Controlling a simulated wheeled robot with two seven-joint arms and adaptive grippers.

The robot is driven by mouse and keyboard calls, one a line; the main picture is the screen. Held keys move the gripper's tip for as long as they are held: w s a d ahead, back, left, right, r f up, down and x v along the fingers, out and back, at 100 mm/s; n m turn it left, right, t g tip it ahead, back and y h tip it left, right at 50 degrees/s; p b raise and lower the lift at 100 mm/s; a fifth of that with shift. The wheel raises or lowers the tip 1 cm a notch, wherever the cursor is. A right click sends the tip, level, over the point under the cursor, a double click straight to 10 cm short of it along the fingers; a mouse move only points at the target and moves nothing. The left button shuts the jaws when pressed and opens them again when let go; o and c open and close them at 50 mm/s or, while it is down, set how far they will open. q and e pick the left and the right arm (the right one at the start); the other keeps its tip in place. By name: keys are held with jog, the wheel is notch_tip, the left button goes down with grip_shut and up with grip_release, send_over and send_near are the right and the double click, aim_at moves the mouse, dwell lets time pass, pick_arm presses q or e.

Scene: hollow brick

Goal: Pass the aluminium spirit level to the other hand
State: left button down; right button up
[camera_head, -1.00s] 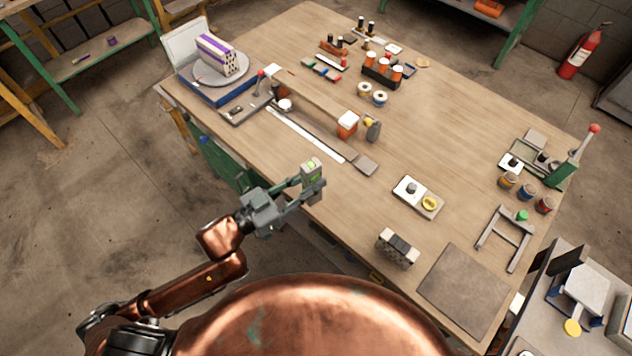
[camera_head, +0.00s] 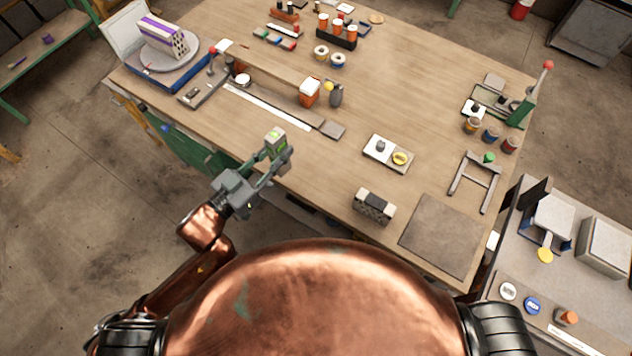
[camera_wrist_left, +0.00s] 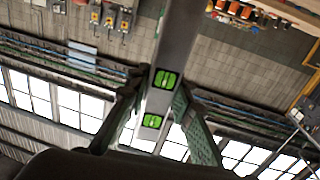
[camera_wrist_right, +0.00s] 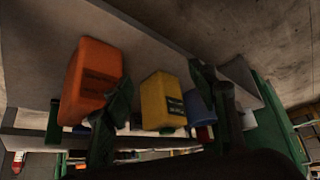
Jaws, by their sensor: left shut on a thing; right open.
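The aluminium spirit level (camera_head: 275,137) is a grey bar with green vials. My left gripper (camera_head: 276,158) is shut on it, above the near left edge of the workbench. In the head view the level is foreshortened and only its upper end shows clearly. In the left wrist view the level (camera_wrist_left: 178,45) runs up between the fingers of the left gripper (camera_wrist_left: 158,108), and two green vials face the camera. My right gripper (camera_wrist_right: 162,100) is open in the right wrist view, with no level between its fingers. The head view does not show the right gripper.
The workbench (camera_head: 410,75) holds a hollow brick (camera_head: 163,38) on a turntable, a grey sanding block (camera_head: 373,206), a dark square mat (camera_head: 440,236) and several tools. An orange bin (camera_wrist_right: 92,80) and a yellow bin (camera_wrist_right: 162,100) show beyond the right gripper's fingers.

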jog(key=w+a+r+n+t+y, duration=0.1)
jog(key=w+a+r+t+y, duration=0.2)
jog(key=a+r, duration=1)
jog(key=w+a+r+n+y, duration=0.2)
jog(key=a+r+y, duration=0.2)
jog(key=a+r, duration=0.95)
jog(key=w+d+r+n+t+y, duration=0.1)
jog(key=w+r+t+y, duration=0.1)
jog(key=r, duration=1.6)
jog(key=w+d+r+n+t+y, duration=0.1)
jog(key=w+r+y, duration=0.1)
jog(key=r, duration=1.6)
jog(key=x, duration=1.1)
jog(key=shift+w+a+f, duration=0.15)
jog(key=shift+w+f, duration=0.1)
jog(key=shift+w, duration=0.05)
jog(key=shift+c, duration=0.5)
